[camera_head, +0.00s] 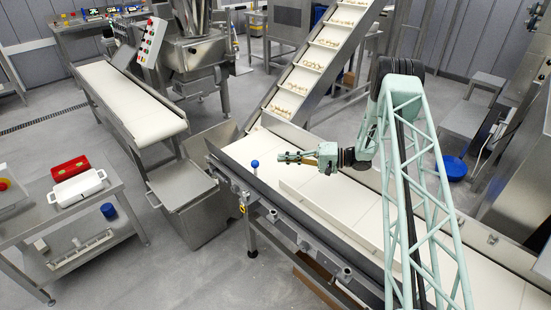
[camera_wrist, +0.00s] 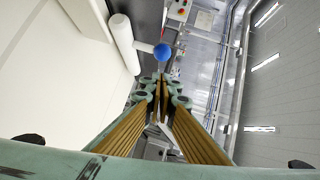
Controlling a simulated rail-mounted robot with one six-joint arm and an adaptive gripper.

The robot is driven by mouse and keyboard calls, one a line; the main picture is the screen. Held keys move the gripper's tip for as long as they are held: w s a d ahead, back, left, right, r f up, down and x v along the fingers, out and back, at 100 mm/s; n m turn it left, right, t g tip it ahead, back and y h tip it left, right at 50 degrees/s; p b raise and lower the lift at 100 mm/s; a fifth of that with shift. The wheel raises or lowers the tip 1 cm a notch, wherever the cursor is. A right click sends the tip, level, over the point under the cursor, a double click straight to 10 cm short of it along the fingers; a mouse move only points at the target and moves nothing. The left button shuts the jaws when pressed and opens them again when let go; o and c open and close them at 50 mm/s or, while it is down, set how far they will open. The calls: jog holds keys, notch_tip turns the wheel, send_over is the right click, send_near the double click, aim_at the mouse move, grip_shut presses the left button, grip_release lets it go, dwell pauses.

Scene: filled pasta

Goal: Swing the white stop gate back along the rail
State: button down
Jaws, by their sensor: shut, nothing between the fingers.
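A blue ball knob (camera_head: 255,163) stands on a short pale stem at the near side of the conveyor's upper end. In the wrist view the blue knob (camera_wrist: 162,51) sits on a white stem beside a white roller-like cylinder (camera_wrist: 122,42). A long white upright strip (camera_head: 325,211), which looks like the stop gate, runs lengthwise over the belt. I cannot tell how the knob joins it. My gripper (camera_head: 281,157) is shut and empty, above the belt to the right of the knob. In the wrist view its fingertips (camera_wrist: 163,80) lie just short of the knob, apart from it.
The white belt (camera_head: 450,243) has a dark near rail (camera_head: 300,222) with metal fittings. An inclined conveyor (camera_head: 310,65) carrying pasta pieces meets the belt's far end. A steel bin (camera_head: 190,190) stands left of it. A side table (camera_head: 75,215) holds red and white boxes.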

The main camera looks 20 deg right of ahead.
jog(key=shift+p+v, duration=0.35)
jog(key=shift+v, duration=2.35)
jog(key=shift+s, duration=0.1)
